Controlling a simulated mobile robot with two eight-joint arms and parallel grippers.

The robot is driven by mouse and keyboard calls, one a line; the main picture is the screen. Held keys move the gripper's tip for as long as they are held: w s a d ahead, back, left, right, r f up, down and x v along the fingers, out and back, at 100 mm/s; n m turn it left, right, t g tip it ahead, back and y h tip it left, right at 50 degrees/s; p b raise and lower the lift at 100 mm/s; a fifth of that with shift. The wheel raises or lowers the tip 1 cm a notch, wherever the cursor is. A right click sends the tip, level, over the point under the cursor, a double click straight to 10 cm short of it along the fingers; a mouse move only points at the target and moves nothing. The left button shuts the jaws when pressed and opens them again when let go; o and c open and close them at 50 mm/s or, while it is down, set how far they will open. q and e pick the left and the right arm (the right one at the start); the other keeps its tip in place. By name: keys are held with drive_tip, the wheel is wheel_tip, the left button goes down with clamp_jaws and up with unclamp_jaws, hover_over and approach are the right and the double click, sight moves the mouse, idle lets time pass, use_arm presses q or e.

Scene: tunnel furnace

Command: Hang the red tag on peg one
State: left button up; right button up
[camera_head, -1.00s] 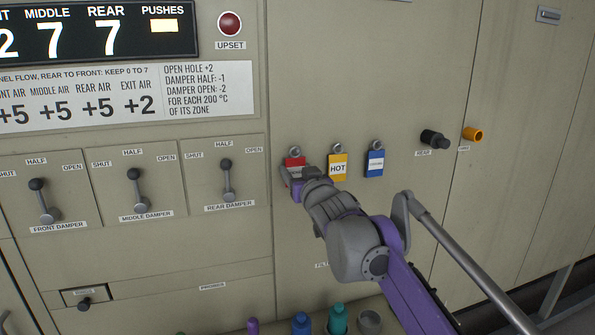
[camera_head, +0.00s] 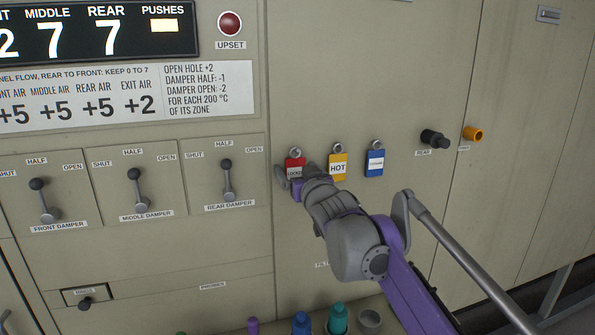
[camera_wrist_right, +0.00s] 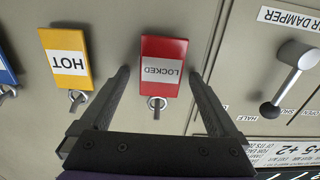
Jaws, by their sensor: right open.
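The red tag (camera_head: 295,163), labelled LOCKED, hangs by its ring from a peg, leftmost in a row of three tags on the panel. My right gripper (camera_head: 295,181) is at its lower part, open, with a finger on each side. In the right wrist view, the red tag (camera_wrist_right: 163,62) hangs from its peg (camera_wrist_right: 157,104) between the spread fingers of the right gripper (camera_wrist_right: 159,76), with a gap on each side. No peg number is readable. My left gripper is not in view.
A yellow HOT tag (camera_head: 338,169) and a blue tag (camera_head: 375,164) hang on pegs just to the right. Farther right are a black knob (camera_head: 435,139) and an orange-ringed fitting (camera_head: 472,134). The rear damper lever (camera_head: 227,180) is to the left.

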drive_tip(key=shift+s, duration=0.1)
drive_tip(key=b+v, duration=0.2)
drive_tip(key=v, duration=0.8)
drive_tip(key=s+d+f+m+g+h, duration=0.1)
drive_tip(key=s+d+f+h, duration=0.1)
drive_tip(key=s+d+f, duration=0.3)
drive_tip(key=s+d+f+m+g+h, duration=0.1)
drive_tip(key=d+f+g+h, duration=0.15)
drive_tip(key=f, duration=0.45)
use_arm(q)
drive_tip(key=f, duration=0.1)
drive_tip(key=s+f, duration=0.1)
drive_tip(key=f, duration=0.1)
use_arm(e)
drive_tip(key=s+d+f+g, duration=0.4)
drive_tip(key=s+f, duration=0.9)
drive_tip(key=f, duration=0.3)
drive_tip(key=s+d+f+m+g+h, duration=0.1)
drive_tip(key=s+d+f+g, duration=0.3)
drive_tip(key=s+f, duration=0.9)
wheel_tip(320, 180, down, 3)
drive_tip(key=shift+s+d+r+m, duration=0.15)
drive_tip(key=shift+s+d+m, duration=0.05)
drive_tip(key=shift+m, duration=0.1)
